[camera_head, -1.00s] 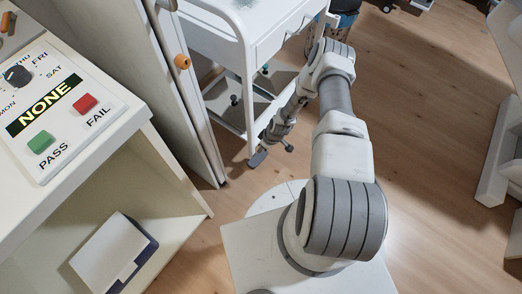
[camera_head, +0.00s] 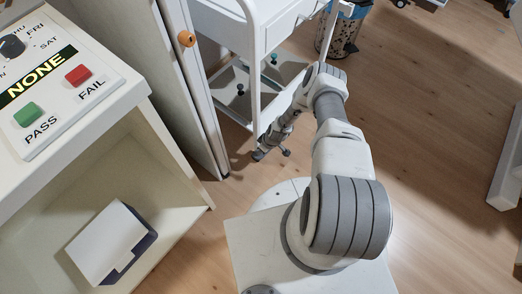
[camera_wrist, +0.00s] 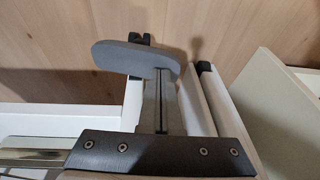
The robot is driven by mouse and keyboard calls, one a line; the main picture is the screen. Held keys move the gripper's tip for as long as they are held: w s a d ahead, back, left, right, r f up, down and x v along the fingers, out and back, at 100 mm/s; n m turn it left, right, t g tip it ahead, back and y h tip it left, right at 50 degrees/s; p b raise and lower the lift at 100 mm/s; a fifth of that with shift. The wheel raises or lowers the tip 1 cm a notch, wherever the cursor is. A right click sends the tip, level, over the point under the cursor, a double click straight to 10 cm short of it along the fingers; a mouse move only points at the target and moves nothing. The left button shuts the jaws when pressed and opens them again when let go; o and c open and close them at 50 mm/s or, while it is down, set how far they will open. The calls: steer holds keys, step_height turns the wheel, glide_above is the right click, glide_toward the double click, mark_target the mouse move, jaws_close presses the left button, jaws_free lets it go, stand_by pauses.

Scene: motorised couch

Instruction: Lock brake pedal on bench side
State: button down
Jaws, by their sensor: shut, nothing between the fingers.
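A grey, rounded pedal-like pad (camera_wrist: 125,57) shows at the top centre of the wrist view, with small black parts just behind it. My gripper (camera_wrist: 161,76) is shut and empty. Its two metal fingers point away from the dark, screwed gripper body, and their tips overlap the right part of the pad. I cannot tell whether they touch it. In the head view, my gripper is low at the foot of the white trolley (camera_head: 247,75), beside small grey parts (camera_head: 259,155). These parts are too small to tell apart.
White frame bars (camera_wrist: 205,95) run close to the right of my fingers. A cabinet with a control panel (camera_head: 60,85) stands at the left, a small box (camera_head: 105,243) on its shelf. A bin (camera_head: 340,35) stands behind the trolley. Wooden floor (camera_head: 430,110) is clear to the right.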

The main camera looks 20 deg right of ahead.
mark_target(258, 157)
steer(key=shift+s+a+f+t+h+p, duration=0.3)
steer(key=shift+t+h+p, duration=0.25)
steer(key=shift+h, duration=0.25)
stand_by(0.4)
steer(key=shift+s+a+f+n+t+h, duration=0.1)
steer(key=shift+a+f+n+t+h, duration=0.2)
steer(key=shift+t+h, duration=0.1)
steer(key=shift+s+a+f+b, duration=0.15)
steer(key=shift+f+b, duration=0.3)
steer(key=shift+b, duration=0.4)
steer(key=shift+a+f, duration=0.1)
